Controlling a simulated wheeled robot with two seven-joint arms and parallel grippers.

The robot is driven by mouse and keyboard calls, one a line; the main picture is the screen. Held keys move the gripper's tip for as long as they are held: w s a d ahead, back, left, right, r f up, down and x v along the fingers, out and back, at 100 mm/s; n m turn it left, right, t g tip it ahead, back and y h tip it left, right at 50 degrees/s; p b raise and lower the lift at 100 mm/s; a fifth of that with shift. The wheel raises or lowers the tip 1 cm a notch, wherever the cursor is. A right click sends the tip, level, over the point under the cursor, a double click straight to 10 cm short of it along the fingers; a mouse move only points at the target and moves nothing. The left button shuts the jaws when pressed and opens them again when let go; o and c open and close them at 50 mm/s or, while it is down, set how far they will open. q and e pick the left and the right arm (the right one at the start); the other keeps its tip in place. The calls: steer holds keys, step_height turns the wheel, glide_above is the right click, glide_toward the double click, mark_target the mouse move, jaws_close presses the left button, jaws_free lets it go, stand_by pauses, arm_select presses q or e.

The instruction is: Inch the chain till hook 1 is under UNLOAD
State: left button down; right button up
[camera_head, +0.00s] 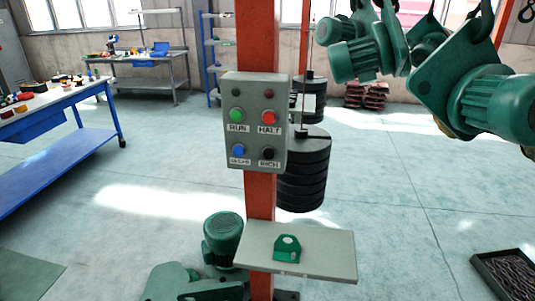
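A grey control box (253,120) is fixed to an orange post (258,40). It has a green RUN button (237,115), a red HALT button (269,116), a blue button (238,150) with a hard-to-read label, and a black INCH button (268,152). Two dark lamps sit above them. At the upper right, green motor units (455,85) hang from dark hooks, and a hook (527,11) shows at the top right edge. I cannot read any hook number, and no UNLOAD sign shows. Neither of my grippers is in view.
A small shelf (325,257) on the post holds a green bracket (287,248). Stacked black weights (303,175) hang behind the post. A green motor (222,238) stands below left. A chain tray (506,275) lies at right, and a blue-sided workbench (50,112) stands at left.

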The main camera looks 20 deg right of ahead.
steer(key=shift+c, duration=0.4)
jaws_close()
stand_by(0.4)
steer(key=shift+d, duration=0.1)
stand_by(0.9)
